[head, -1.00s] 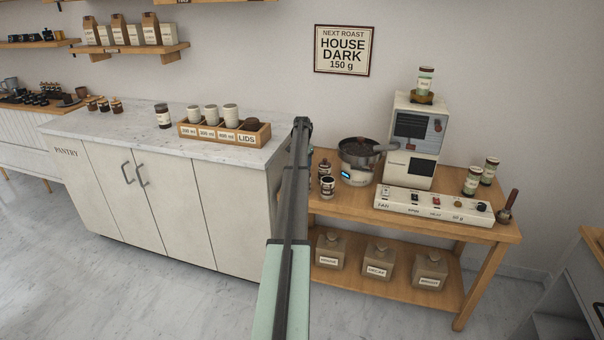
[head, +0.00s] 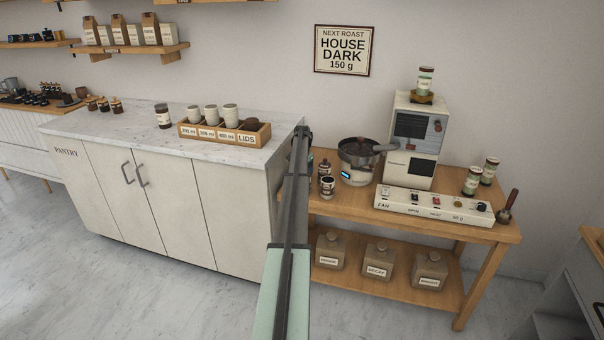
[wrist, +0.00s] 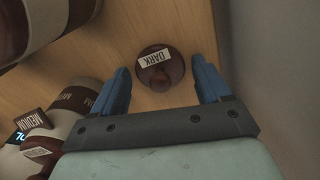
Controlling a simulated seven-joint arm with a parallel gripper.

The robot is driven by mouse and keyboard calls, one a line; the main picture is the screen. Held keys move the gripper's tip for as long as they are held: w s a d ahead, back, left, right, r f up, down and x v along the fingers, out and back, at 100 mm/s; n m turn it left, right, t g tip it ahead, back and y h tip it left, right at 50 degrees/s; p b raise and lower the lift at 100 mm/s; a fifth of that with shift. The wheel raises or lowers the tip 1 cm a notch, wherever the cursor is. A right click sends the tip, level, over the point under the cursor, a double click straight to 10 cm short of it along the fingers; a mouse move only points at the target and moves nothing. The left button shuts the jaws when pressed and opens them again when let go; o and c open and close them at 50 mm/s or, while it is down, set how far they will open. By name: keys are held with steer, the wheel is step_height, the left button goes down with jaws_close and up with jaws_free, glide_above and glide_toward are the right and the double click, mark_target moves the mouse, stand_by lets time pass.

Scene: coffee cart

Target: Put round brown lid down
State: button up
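In the wrist view a round brown lid (wrist: 174,70) with a knob and a "DARK" label sits over the wooden surface. It lies between the two blue fingers of my gripper (wrist: 162,82). The fingers are spread, with a narrow gap on each side of the lid. I cannot tell whether the lid rests on a jar or directly on the wood. In the head view my arm hides the fingers and this lid.
Jars with "MEDIUM" labels (wrist: 75,98) stand close at the left of the wrist view. The wooden cart (head: 410,220) carries a pan (head: 360,152), a roaster (head: 412,140) and a switch panel (head: 433,205). The pantry counter (head: 140,128) is at left.

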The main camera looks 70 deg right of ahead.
steer(key=shift+o, duration=0.6)
step_height(320, 180, up, 12)
steer(key=shift+r, duration=0.15)
stand_by(0.6)
